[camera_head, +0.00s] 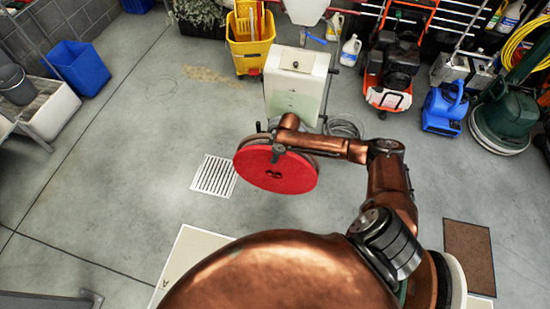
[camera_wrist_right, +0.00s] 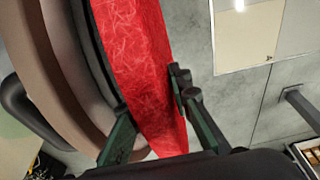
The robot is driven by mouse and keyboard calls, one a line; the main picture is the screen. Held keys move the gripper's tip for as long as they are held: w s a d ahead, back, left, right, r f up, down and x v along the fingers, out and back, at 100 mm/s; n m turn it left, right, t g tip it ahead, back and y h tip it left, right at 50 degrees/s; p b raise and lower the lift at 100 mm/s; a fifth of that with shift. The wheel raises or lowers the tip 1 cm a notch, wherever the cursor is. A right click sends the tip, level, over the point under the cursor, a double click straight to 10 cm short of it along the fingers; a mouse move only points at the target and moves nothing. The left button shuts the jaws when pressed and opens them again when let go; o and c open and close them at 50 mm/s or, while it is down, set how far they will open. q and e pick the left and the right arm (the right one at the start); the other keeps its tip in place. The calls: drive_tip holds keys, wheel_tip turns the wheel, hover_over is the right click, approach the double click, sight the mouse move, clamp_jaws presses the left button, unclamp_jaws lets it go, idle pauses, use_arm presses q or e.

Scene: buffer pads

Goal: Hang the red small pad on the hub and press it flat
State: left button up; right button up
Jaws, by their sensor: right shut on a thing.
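The red small pad (camera_head: 290,182) stands on edge, its flat face with a small dark centre opening turned toward the head camera. My right gripper (camera_head: 279,152) is shut on the pad's rim. In the right wrist view, the right gripper (camera_wrist_right: 151,97) has one finger on each side of the red pad (camera_wrist_right: 140,60). A brown and grey round disc (camera_wrist_right: 50,50) stands close behind the pad; I cannot tell whether they touch. The hub itself is hidden behind the pad. My left gripper is out of view.
A white machine body (camera_head: 295,90) stands behind the disc, with a coiled hose (camera_head: 343,128) beside it. A floor grate (camera_head: 214,176) lies to the left. A yellow mop bucket (camera_head: 250,50) and blue blower (camera_head: 444,108) stand farther back.

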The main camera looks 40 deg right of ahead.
drive_tip(key=shift+w+d+r, duration=0.1)
drive_tip(key=shift+w+r, duration=0.2)
drive_tip(key=shift+r, duration=0.15)
drive_tip(key=o, duration=0.8)
drive_tip(key=shift+s, duration=0.15)
drive_tip(key=shift+o, duration=0.7)
drive_tip(key=shift+f, duration=0.15)
drive_tip(key=shift+s+f, duration=0.1)
drive_tip(key=shift+s, duration=0.05)
